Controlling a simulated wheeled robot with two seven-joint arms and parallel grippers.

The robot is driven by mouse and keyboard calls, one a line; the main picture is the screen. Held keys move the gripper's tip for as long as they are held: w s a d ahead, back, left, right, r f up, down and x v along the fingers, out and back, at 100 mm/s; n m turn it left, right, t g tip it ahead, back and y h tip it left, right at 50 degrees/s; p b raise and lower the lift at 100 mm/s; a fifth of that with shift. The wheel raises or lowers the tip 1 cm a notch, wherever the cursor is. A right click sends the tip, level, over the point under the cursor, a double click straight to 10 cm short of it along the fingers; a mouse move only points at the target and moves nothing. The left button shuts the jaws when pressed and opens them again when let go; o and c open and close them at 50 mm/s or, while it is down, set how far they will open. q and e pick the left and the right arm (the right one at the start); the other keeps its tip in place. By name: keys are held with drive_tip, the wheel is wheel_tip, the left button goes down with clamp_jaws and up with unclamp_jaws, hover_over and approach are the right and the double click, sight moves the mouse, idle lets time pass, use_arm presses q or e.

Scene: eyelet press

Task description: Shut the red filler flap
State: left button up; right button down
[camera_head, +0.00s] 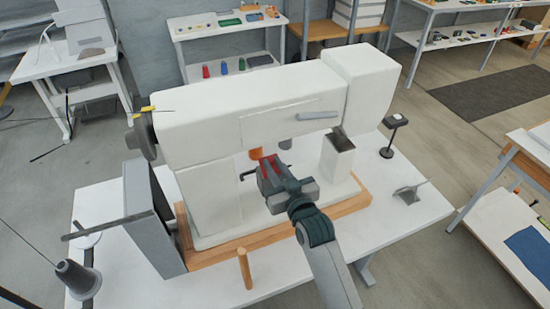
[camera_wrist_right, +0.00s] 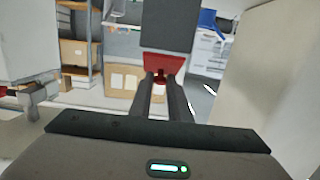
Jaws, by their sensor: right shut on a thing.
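The red filler flap (camera_head: 268,161) shows as a small red patch under the white arm of the eyelet press (camera_head: 245,107). In the right wrist view the red flap (camera_wrist_right: 170,63) hangs below a dark grey block (camera_wrist_right: 168,24), with a small red tab at its lower part. My right gripper (camera_head: 268,174) reaches in from the front right, beneath the press arm. In the wrist view its two fingers (camera_wrist_right: 162,80) are close together on the flap's tab. The gripper hides much of the flap in the head view. My left gripper is not in view.
The press stands on a wooden-edged base (camera_head: 275,231) on a white table (camera_head: 405,222). An orange part (camera_head: 256,153) sits close to the flap. A white post (camera_head: 337,157) stands right of my gripper, and a grey panel (camera_head: 150,217) stands at the left.

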drive_tip(key=shift+w+a+r+g+h+p, duration=0.2)
drive_tip(key=shift+g+p, duration=0.5)
drive_tip(key=shift+p, duration=1.1)
drive_tip(key=shift+w+r+g+h+p, duration=0.15)
drive_tip(key=shift+w+g+h+p, duration=0.4)
drive_tip(key=shift+p, duration=1.2)
drive_tip(key=shift+f+g+p, duration=0.1)
drive_tip(key=shift+g+p, duration=0.55)
drive_tip(key=shift+w+a+f+g+p, duration=0.2)
drive_tip(key=shift+w+g+p, duration=0.15)
drive_tip(key=shift+g, duration=0.35)
drive_tip(key=shift+w+f+g+h, duration=0.15)
drive_tip(key=shift+f+g+h, duration=0.2)
drive_tip(key=shift+g, duration=0.35)
drive_tip(key=c, duration=1.6)
unclamp_jaws()
drive_tip(key=shift+c, duration=0.2)
drive_tip(key=shift+r, duration=0.1)
